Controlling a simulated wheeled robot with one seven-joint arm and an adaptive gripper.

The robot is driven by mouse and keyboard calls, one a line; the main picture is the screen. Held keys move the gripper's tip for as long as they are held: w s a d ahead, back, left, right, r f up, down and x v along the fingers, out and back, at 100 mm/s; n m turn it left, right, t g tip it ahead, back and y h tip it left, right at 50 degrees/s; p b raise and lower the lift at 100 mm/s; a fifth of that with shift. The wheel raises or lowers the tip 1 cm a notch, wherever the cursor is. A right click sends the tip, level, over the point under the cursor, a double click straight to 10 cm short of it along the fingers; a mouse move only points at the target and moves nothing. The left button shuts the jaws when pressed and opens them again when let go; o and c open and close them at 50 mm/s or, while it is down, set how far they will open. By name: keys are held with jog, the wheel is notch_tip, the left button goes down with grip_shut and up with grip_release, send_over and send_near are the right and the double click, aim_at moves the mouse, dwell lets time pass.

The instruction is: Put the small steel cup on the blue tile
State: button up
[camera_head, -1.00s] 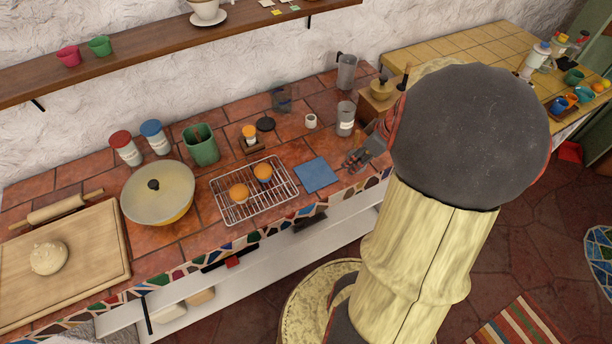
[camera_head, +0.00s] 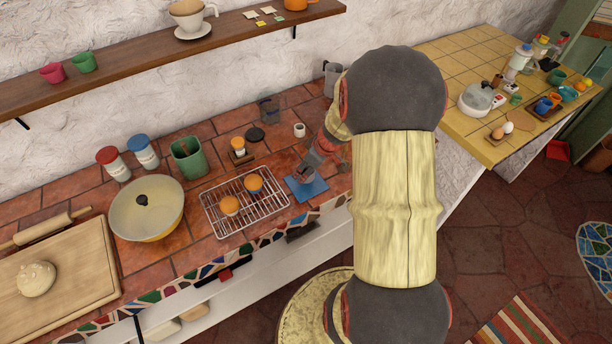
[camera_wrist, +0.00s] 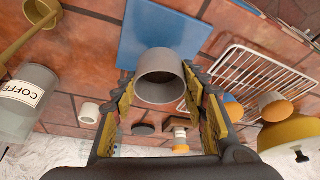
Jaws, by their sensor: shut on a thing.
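The small steel cup (camera_wrist: 162,78) is a plain grey cylinder between the two fingers of my gripper (camera_wrist: 165,105) in the wrist view. My gripper is shut on it. The blue tile (camera_wrist: 150,35) lies just beyond the cup there, partly hidden behind it. In the head view my gripper (camera_head: 310,160) is over the back part of the blue tile (camera_head: 316,190), and the cup is hard to make out. I cannot tell whether the cup touches the tile.
A wire rack (camera_head: 222,222) with two orange-topped muffins stands left of the tile. A small white cup (camera_head: 299,130) stands behind it. A coffee jar (camera_wrist: 25,100) shows in the wrist view. A green container (camera_head: 187,158) and lidded pan (camera_head: 146,212) are farther left.

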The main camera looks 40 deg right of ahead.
jog(key=shift+f, duration=1.6)
jog(key=shift+f+b, duration=0.15)
jog(key=shift+b, duration=0.2)
jog(key=o, duration=1.1)
jog(key=shift+o, duration=0.3)
